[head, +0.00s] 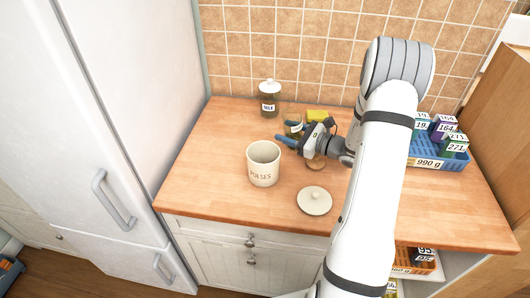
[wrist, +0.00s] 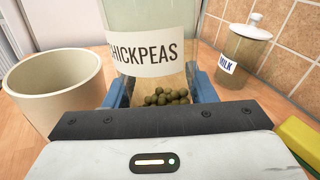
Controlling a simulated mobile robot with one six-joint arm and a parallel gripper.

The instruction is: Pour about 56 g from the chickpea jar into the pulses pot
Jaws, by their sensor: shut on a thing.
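The chickpea jar (wrist: 150,50) is clear glass with a white label, and a small heap of chickpeas (wrist: 165,98) lies at its bottom. My gripper (wrist: 160,90) is shut on the jar, with a blue finger on each side. In the head view the jar (head: 293,124) looks about upright, partly behind my gripper (head: 292,135); whether it touches the counter is unclear. The cream pulses pot (head: 263,165) stands open on the counter, just left and in front of the jar. In the wrist view the pot (wrist: 55,90) is at left, its inside bottom hidden.
A lidded glass jar (head: 269,100), labelled MILK in the wrist view, stands behind at left. A round cream lid (head: 314,201) and a brown disc (head: 316,163) lie on the counter. A yellow block (head: 318,116) is behind; a blue crate (head: 440,155) of boxes is at right.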

